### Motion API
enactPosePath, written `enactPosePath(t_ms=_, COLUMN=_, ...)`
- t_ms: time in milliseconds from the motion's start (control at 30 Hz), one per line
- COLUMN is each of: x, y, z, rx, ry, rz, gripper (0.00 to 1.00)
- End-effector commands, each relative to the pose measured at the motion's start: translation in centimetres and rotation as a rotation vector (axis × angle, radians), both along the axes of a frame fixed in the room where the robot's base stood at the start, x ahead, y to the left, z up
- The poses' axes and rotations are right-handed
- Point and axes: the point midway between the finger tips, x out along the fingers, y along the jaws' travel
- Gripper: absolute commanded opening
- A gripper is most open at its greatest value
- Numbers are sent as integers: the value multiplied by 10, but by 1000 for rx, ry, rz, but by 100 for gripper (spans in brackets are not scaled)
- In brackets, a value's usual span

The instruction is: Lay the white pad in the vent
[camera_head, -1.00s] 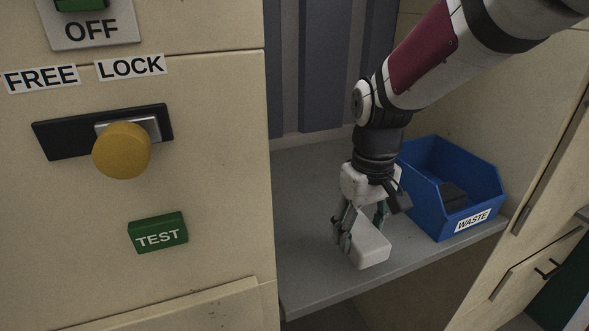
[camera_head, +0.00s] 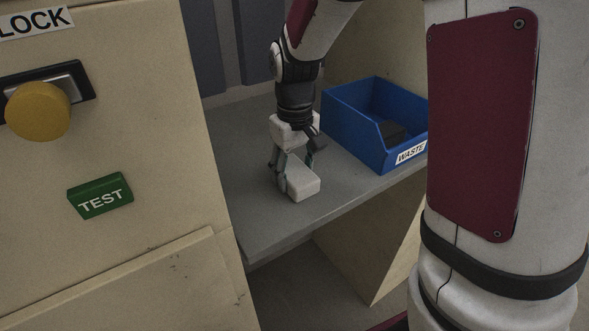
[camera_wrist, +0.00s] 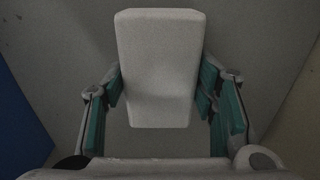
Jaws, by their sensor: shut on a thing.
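The white pad (camera_head: 303,187) is a pale block with rounded edges, low over the grey shelf. My gripper (camera_head: 291,172) points down and is shut on the pad. In the wrist view the pad (camera_wrist: 159,68) sits between the two green-lined fingers (camera_wrist: 159,95), its long side running away from the palm. I cannot tell whether the pad touches the shelf. No vent that I can identify shows in these views.
The grey shelf (camera_head: 262,222) has bare room in front and to the left of my gripper. The cream panel at left bears a yellow knob (camera_head: 38,111) and a green TEST button (camera_head: 100,195).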

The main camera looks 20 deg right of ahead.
Motion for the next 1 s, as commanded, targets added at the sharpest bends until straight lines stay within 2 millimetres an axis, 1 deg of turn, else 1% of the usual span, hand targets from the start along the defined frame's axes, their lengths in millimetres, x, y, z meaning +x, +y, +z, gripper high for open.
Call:
enactPosePath(t_ms=67, x=0, y=0, z=-3, rx=0, ry=1, rz=0, gripper=31)
enactPosePath(t_ms=100, x=0, y=0, z=-3, rx=0, ry=1, rz=0, gripper=55)
enactPosePath(t_ms=167, x=0, y=0, z=-3, rx=0, ry=1, rz=0, gripper=68)
enactPosePath(t_ms=200, x=0, y=0, z=-3, rx=0, ry=1, rz=0, gripper=73)
enactPosePath(t_ms=500, x=0, y=0, z=-2, rx=0, ry=0, rz=0, gripper=73)
enactPosePath(t_ms=633, x=1, y=0, z=6, rx=0, ry=-2, rz=0, gripper=73)
enactPosePath(t_ms=767, x=2, y=0, z=27, rx=0, ry=-6, rz=1, gripper=73)
enactPosePath(t_ms=1000, x=2, y=0, z=77, rx=0, ry=-6, rz=-1, gripper=73)
